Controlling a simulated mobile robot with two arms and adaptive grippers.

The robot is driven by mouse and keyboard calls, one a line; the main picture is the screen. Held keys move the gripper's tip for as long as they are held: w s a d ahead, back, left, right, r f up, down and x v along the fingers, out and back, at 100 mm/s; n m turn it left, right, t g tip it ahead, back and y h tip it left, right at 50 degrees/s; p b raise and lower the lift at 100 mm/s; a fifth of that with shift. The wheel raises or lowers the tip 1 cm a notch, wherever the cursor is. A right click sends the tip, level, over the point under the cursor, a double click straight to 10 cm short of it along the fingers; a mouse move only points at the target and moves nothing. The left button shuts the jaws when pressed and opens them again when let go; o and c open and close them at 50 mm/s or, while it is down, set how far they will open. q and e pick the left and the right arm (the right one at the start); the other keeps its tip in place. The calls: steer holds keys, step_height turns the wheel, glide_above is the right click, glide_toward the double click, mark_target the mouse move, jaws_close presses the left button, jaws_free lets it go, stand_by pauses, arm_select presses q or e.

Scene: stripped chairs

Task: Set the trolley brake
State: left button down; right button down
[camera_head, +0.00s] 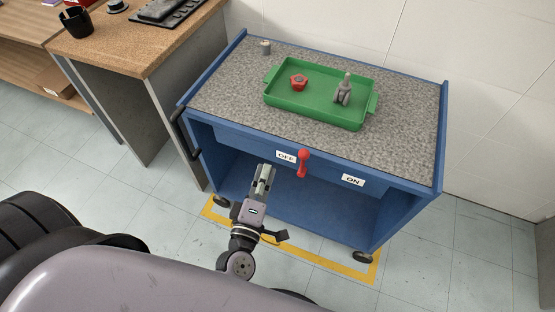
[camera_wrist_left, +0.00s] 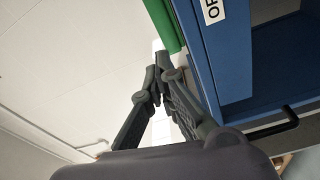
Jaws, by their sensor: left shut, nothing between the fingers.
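The blue trolley (camera_head: 228,150) stands against the white wall with a grey speckled top. Its brake lever (camera_head: 303,163) is red, on the front edge between an OFF label (camera_head: 286,157) at left and an ON label (camera_head: 352,181) at right. The lever stands close to the OFF label, its knob up. My left gripper (camera_head: 265,172) is shut and empty, in front of the trolley and left of the lever, apart from it in the picture. In the left wrist view the gripper (camera_wrist_left: 158,72) has its fingertips together beside the blue trolley edge. The lever is not visible there. My right gripper is out of view.
A green tray (camera_head: 320,112) on the trolley holds a red part (camera_head: 298,82) and a grey part (camera_head: 343,90). A small grey piece (camera_head: 265,46) stands at the back left. A wooden bench (camera_head: 140,45) is close on the left. Yellow tape (camera_head: 340,269) marks the floor.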

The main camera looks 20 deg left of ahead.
mark_target(303, 164)
arm_select(q)
steer(key=w+d, duration=0.1)
steer(key=w, duration=0.1)
steer(key=w+d+p, duration=0.1)
steer(key=w, duration=0.2)
steer(key=w+d, duration=0.1)
steer(key=w, duration=0.2)
steer(key=shift+w+f, duration=0.2)
steer(key=shift+f, duration=0.1)
steer(key=shift+d+r+m+p, duration=0.15)
steer(key=shift+d+m+p, duration=0.1)
steer(key=shift+m+p, duration=0.15)
